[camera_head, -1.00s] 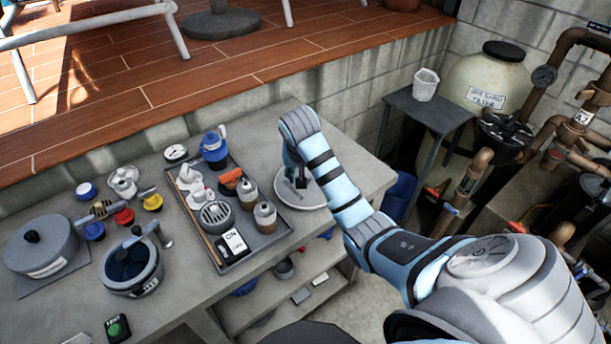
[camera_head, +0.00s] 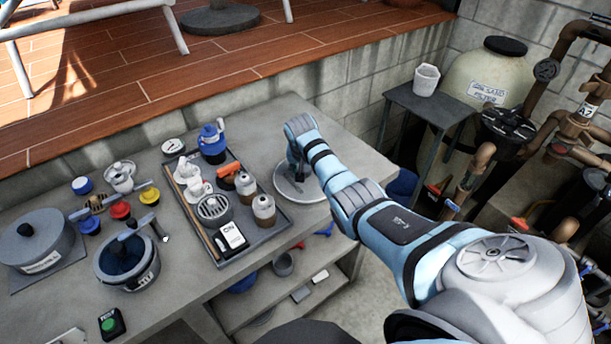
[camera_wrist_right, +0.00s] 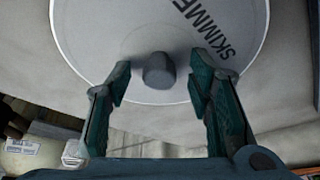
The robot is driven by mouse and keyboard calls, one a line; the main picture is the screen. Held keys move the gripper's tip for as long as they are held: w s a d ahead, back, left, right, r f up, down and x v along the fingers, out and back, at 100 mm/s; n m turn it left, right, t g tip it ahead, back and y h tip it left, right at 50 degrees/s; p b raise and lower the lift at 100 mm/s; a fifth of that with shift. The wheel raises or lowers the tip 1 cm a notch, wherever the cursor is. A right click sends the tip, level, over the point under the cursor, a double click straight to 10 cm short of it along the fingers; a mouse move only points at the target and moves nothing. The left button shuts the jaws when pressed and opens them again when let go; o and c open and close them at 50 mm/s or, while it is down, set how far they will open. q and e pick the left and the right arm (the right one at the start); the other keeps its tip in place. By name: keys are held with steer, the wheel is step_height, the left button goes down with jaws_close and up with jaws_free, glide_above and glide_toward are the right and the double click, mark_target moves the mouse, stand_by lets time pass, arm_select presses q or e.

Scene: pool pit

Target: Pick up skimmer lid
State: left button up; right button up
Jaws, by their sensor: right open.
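The skimmer lid (camera_head: 300,192) is a round pale disc lying on the grey bench, right of the tray and partly hidden by my right arm. In the right wrist view the lid (camera_wrist_right: 105,35) shows dark "SKIMME" lettering and a short grey knob (camera_wrist_right: 158,70). My right gripper (camera_wrist_right: 158,80) is open, with one finger on each side of the knob and a visible gap on both sides. In the head view the gripper (camera_head: 298,178) points down over the lid, its fingertips small and partly hidden. My left gripper is not in view.
A dark tray (camera_head: 262,243) with several bottles and parts lies left of the lid. Pots (camera_head: 127,262) stand farther left. A block wall (camera_head: 345,85) rises behind the bench. A small side table (camera_head: 430,105) and pipes stand to the right.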

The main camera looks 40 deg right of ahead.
mark_target(306, 170)
steer(key=shift+r, duration=0.15)
jaws_close()
steer(key=shift+r, duration=0.55)
step_height(306, 170, up, 19)
steer(key=p, duration=0.1)
